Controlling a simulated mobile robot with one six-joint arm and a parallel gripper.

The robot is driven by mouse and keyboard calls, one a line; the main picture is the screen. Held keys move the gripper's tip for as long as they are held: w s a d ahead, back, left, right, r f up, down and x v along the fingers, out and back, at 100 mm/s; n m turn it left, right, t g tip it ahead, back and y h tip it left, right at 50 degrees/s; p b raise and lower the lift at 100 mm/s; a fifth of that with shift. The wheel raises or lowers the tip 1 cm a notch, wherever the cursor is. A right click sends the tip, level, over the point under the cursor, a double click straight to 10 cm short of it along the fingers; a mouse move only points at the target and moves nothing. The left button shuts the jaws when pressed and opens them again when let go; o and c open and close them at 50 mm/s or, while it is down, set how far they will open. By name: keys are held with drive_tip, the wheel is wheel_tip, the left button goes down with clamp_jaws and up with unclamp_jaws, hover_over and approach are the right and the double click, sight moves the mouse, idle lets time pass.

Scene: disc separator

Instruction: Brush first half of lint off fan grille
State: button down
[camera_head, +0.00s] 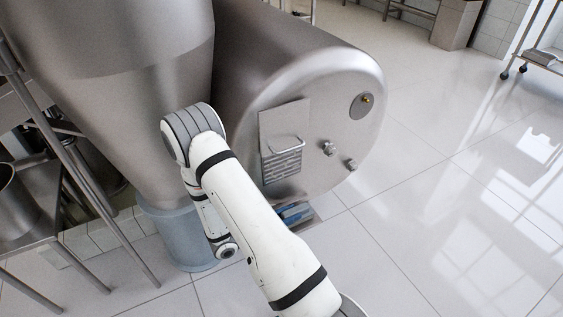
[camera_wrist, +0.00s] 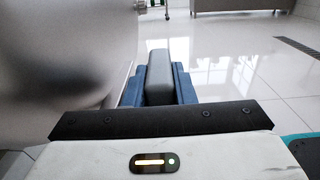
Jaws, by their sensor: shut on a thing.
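The fan grille (camera_head: 282,165) is a small panel of horizontal slats on the round end of the steel machine, under a flat plate (camera_head: 284,122) with a handle. Lint on it is too small to make out. In the wrist view my gripper (camera_wrist: 159,88) has blue fingers on both sides of a dark grey block (camera_wrist: 159,75) and is shut on it. The block may be a brush handle; no bristles show.
The steel drum (camera_head: 335,110) and hopper (camera_head: 120,90) fill the left and middle. Valves (camera_head: 328,148) stick out right of the grille. A blue thing (camera_head: 295,212) shows low under the drum, partly hidden. Open tiled floor (camera_head: 450,220) lies right; a wheeled trolley (camera_head: 545,58) stands far right.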

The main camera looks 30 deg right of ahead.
drive_tip(key=shift+r+p, duration=2.4)
drive_tip(key=shift+r, duration=0.65)
